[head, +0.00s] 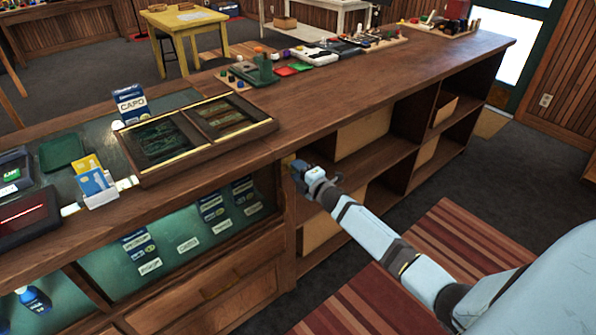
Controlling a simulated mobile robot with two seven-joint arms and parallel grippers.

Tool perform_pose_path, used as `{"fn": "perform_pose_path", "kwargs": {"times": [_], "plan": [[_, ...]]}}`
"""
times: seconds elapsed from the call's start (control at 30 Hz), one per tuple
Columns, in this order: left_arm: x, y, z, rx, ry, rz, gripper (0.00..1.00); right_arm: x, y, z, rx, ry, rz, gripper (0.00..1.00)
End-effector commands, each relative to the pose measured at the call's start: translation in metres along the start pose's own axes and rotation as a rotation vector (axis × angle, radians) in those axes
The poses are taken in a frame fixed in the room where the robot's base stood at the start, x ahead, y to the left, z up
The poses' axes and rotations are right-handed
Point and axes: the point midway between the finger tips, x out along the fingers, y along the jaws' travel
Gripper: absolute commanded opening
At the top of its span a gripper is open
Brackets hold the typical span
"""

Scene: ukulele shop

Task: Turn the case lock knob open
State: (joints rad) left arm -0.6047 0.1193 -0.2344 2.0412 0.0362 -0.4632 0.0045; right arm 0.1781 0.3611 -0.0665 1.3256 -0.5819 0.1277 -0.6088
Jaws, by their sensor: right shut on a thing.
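My right arm reaches in from the lower right to the front of the wooden counter. My right gripper (300,171) is at the post between the glass display case (190,228) and the open shelves. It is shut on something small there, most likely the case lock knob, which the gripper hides. How far the knob is turned cannot be seen. The case holds several small boxes and labels behind its glass front. My left gripper is not in view.
The counter top (345,95) carries a wooden framed tray (190,140), a capo box (130,104), a card holder (97,188) and several small tools toward the back. Open shelves (385,165) lie right of the gripper. A striped rug (440,250) covers the floor in front.

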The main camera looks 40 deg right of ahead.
Motion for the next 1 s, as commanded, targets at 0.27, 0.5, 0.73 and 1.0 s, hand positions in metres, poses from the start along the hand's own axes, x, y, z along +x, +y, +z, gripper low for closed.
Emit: {"fn": "perform_pose_path", "kwargs": {"times": [0.27, 0.5, 0.73, 1.0], "plan": [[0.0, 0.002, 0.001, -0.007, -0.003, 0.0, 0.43, 0.0, 0.0, 0.0, 0.0, 0.0, -0.001, 0.59], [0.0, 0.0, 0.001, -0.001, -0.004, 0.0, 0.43, 0.0, 0.0, 0.0, -0.001, 0.0, 0.0, 0.59], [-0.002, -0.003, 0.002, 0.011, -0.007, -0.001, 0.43, -0.019, -0.001, 0.0, -0.002, 0.0, -0.002, 0.59], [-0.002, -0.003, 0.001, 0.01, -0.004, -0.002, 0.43, -0.08, -0.002, 0.0, -0.001, 0.0, -0.003, 0.59]]}}
